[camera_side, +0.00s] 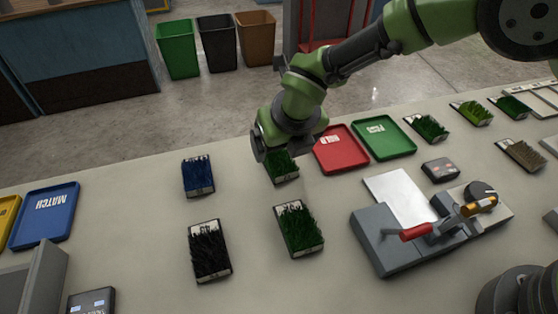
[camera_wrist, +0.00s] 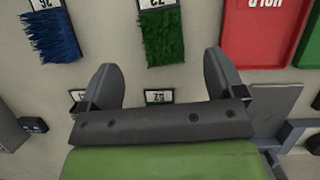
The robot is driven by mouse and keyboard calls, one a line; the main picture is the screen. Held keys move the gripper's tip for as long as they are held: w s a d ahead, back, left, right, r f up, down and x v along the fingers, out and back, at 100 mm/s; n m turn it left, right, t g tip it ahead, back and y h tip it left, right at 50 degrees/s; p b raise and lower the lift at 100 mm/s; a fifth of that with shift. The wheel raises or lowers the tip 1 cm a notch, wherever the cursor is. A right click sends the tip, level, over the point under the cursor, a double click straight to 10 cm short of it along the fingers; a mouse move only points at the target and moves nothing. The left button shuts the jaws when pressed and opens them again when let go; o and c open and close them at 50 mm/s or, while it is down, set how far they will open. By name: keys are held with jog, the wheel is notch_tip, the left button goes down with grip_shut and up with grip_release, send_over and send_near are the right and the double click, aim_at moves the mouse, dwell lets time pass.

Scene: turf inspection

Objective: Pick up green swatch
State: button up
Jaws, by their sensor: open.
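A green swatch (camera_side: 283,168), a tile of green turf with a white label, lies on the table just below my gripper (camera_side: 265,150), which partly covers it in the side view. In the wrist view this green swatch (camera_wrist: 162,38) lies ahead of the fingertips, in line with the gap between them. My gripper (camera_wrist: 160,76) is open, with nothing between its fingers. A second, darker green swatch (camera_side: 300,232) lies nearer the camera. In the wrist view my gripper hides most of what lies beneath it, leaving a label (camera_wrist: 155,97) visible.
A blue swatch (camera_side: 198,177) and a black swatch (camera_side: 209,252) lie to the left. A red tray (camera_side: 339,157) and a green tray (camera_side: 390,145) lie to the right, with further swatches beyond. A grey device with a red handle (camera_side: 416,232) stands at right.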

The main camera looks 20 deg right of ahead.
aim_at(279, 158)
jog(key=shift+x, duration=3.15)
jog(key=shift+s+d+f, duration=0.1)
jog(key=shift+s, duration=0.1)
jog(key=c, duration=1)
